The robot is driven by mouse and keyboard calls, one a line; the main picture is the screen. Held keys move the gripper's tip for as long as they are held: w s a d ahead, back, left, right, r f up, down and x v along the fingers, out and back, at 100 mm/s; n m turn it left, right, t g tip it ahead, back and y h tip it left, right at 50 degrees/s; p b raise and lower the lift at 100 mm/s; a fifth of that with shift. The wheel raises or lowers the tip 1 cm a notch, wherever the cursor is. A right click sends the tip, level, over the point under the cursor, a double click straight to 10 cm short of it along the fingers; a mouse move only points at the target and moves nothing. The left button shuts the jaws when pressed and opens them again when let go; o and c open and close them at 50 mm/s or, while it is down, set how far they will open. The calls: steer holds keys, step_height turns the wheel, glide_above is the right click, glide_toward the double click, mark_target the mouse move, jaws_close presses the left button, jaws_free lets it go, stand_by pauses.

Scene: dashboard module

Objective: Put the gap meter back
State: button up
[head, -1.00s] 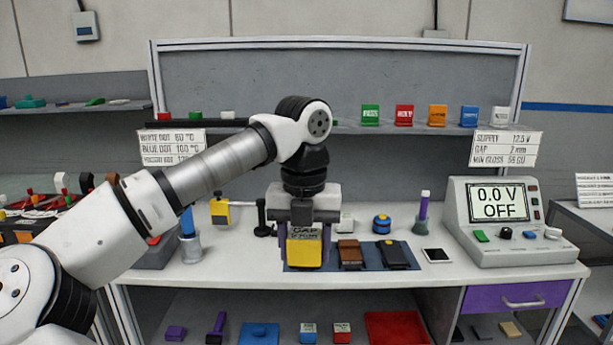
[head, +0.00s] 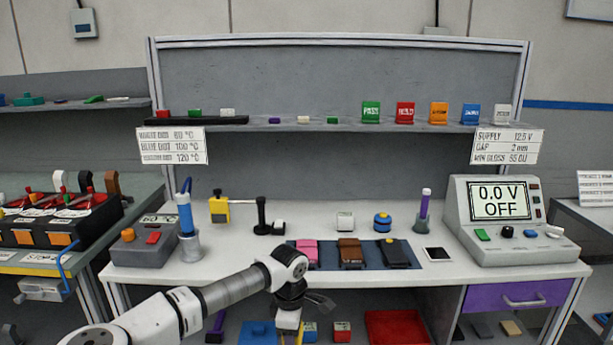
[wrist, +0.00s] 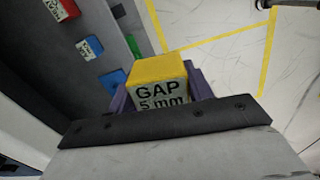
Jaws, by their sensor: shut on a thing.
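The gap meter (wrist: 158,73), a block with a yellow top and a pale face reading "GAP 5 mm", sits between the purple fingers of my gripper (wrist: 161,92) in the wrist view. My gripper is shut on it. In the head view my gripper (head: 290,318) is low in front of the bench, below the worktop edge. The held block is hard to make out there.
The worktop (head: 350,277) bears a dark mat (head: 374,265) with pink, brown and black items, and a supply unit (head: 510,222). The lower shelf holds a blue piece (head: 258,333), small blocks and a red tray (head: 398,328). Open floor shows in the wrist view.

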steer(key=s+d+f+m, duration=0.1)
steer(key=s+f+m, duration=0.2)
steer(key=f+m, duration=0.5)
steer(key=s+d+f+m, duration=0.2)
steer(key=f+m, duration=0.6)
steer(key=f, duration=0.7)
steer(key=shift+s+f+m, duration=0.25)
steer(key=shift+s+m, duration=0.05)
steer(key=shift+s, duration=0.35)
steer(key=shift+s+d+f, duration=0.1)
steer(key=shift+d, duration=0.05)
